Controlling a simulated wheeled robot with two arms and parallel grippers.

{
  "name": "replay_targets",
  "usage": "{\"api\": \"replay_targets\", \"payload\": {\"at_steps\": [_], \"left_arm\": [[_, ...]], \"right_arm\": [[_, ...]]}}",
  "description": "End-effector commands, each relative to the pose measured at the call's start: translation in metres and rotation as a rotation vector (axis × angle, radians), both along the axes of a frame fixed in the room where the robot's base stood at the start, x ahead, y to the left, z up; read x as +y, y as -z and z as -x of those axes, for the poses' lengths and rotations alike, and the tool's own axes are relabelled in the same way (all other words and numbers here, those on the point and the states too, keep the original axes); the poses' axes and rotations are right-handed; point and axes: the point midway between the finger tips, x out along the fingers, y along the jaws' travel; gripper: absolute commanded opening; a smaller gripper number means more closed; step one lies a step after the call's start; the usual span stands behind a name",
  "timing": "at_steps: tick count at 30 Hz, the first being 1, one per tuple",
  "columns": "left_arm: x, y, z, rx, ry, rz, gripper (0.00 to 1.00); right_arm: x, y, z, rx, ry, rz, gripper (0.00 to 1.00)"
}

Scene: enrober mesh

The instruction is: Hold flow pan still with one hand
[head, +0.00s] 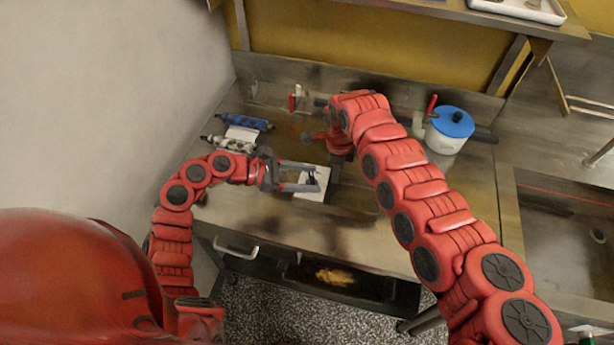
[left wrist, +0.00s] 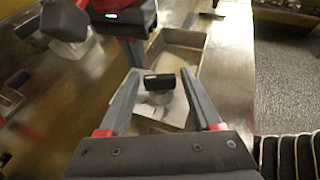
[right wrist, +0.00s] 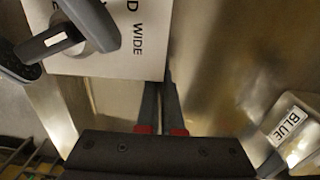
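The flow pan (left wrist: 192,40) is a shallow metal rectangular tray on the steel counter. My left gripper (left wrist: 160,76) is open over the pan, fingers spread around a small black-topped object (left wrist: 159,82) with a gap on each side.
Blue and patterned rollers (head: 245,121) lie at the back left. A white tub with a blue lid (head: 452,124) stands at the back right. A sink (head: 570,225) is at the right. Below the counter front is an open drawer (head: 375,290). A "BLUE" label (right wrist: 290,122) sits beside the right gripper.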

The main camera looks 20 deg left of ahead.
Motion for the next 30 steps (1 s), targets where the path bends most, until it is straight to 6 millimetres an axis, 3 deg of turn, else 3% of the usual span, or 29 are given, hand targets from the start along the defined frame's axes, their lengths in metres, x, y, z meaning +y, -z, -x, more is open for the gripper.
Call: {"api": "replay_targets", "payload": {"at_steps": [1, 10, 20, 30], "left_arm": [[0.0001, -0.0002, -0.0001, 0.000, 0.000, 0.000, 0.55], [0.0001, -0.0003, 0.0001, 0.000, 0.000, 0.000, 0.01], [0.0007, 0.0013, 0.0008, 0.001, -0.039, -0.003, 0.00], [-0.0016, 0.0035, 0.0054, 0.004, -0.251, -0.011, 0.00]], "right_arm": [[0.0001, -0.0005, -0.0002, -0.001, 0.000, 0.000, 0.00], [0.0001, -0.0006, -0.0004, -0.001, 0.000, 0.000, 0.00], [-0.0001, -0.0006, -0.0006, -0.002, 0.001, 0.000, 0.00], [-0.0007, -0.0006, -0.0006, -0.001, 0.001, 0.001, 0.00]]}}
